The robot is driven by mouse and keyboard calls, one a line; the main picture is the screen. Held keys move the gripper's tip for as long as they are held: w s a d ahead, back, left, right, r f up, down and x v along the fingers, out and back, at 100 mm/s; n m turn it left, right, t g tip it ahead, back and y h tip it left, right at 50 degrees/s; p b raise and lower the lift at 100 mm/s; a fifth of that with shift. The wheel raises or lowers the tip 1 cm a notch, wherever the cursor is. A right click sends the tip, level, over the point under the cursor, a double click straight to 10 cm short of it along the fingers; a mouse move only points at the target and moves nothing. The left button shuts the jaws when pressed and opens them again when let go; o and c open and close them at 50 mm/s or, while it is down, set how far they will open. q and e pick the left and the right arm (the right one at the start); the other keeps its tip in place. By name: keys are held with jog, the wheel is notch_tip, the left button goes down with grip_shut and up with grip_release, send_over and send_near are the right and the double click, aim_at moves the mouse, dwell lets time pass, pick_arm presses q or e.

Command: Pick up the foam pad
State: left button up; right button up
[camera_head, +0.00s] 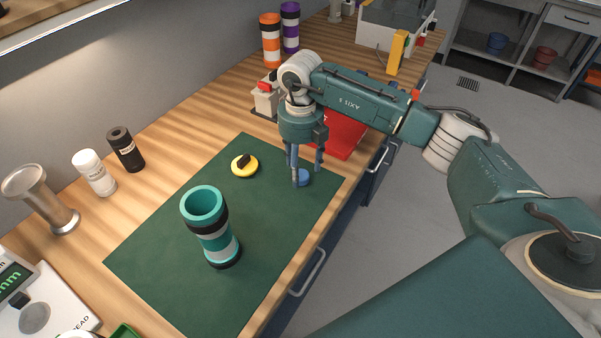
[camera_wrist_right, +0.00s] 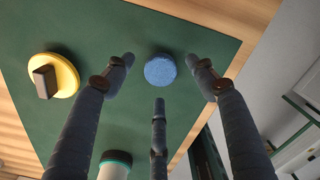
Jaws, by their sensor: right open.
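The foam pad appears to be the small blue round disc (camera_head: 303,179), lying on the dark green mat (camera_head: 150,256) near its right edge. It also shows in the right wrist view (camera_wrist_right: 160,70), where nothing covers it. My right gripper (camera_head: 306,174) points down over the pad. Its three blue-grey fingers are spread open in the right wrist view (camera_wrist_right: 160,78), with the pad between and beyond the tips. The fingers hold nothing, and the exact height gap cannot be told. My left gripper is not in view.
A yellow disc with a dark handle (camera_head: 244,165) lies on the mat, left of the pad. A teal banded tube (camera_head: 213,228) stands nearer. A red tray (camera_head: 342,136) is behind my right gripper. Small bottles (camera_head: 94,174) stand left of the mat.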

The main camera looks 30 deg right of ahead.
jog(key=shift+s+f, duration=0.1)
jog(key=shift+f, duration=1.05)
jog(key=c, duration=0.8)
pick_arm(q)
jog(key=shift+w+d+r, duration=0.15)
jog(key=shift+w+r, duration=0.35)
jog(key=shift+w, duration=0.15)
pick_arm(e)
jog(key=shift+c, duration=0.4)
jog(key=shift+r, duration=0.1)
